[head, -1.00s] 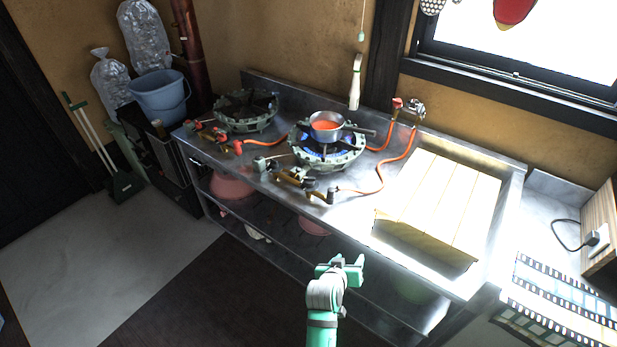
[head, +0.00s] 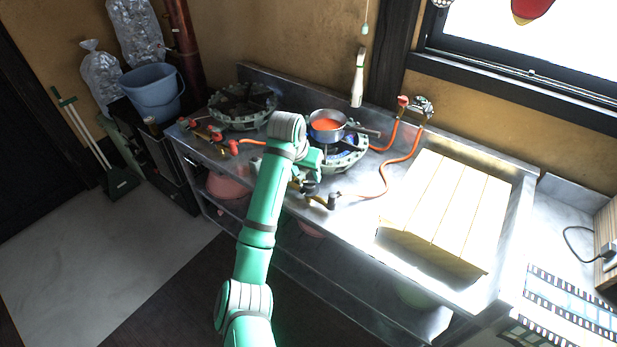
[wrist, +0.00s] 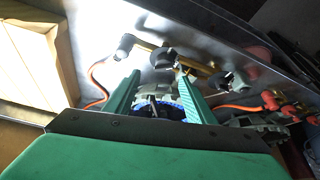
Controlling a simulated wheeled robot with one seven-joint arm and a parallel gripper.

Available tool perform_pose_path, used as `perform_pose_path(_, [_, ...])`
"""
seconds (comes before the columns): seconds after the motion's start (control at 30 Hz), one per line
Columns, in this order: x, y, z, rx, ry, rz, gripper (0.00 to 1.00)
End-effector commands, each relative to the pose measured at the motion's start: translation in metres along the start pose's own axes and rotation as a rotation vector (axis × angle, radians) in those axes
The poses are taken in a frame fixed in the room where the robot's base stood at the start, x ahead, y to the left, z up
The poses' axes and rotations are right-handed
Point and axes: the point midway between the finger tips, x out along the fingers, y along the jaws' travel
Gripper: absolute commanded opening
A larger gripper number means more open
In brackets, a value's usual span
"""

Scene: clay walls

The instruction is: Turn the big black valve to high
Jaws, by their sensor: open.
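The black valve (head: 311,188) sits on the brass burner pipe at the front of the steel counter. In the wrist view the black knob (wrist: 163,57) shows just beyond the fingertips, between and slightly above them. A second dark knob (wrist: 222,80) is on the same pipework, to the right of the fingers. My gripper (wrist: 155,80) is open and empty, with its two green fingers apart. In the head view my gripper (head: 312,165) is over the front of the lit burner (head: 345,155), close to the black valve. My arm hides part of the pipework there.
A pot with red liquid (head: 327,124) stands on the lit burner. An unlit burner (head: 242,106) is at the left. Orange hoses (head: 385,180) run across the counter. A pale wooden cover (head: 445,210) lies over the right side. The counter between hose and cover is clear.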

Motion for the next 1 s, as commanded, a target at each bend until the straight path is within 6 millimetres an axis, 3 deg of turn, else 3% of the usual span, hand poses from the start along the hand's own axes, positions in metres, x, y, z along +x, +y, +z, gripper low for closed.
perform_pose_path(0.1, [-0.006, -0.006, -0.002, 0.004, -0.017, -0.009, 0.50])
perform_pose_path(0.23, [0.003, -0.007, -0.001, 0.004, -0.022, -0.009, 0.50])
perform_pose_path(0.7, [0.080, -0.007, 0.000, 0.003, -0.020, -0.010, 0.50])
perform_pose_path(1.0, [0.099, -0.007, 0.000, 0.004, -0.017, -0.010, 0.50])
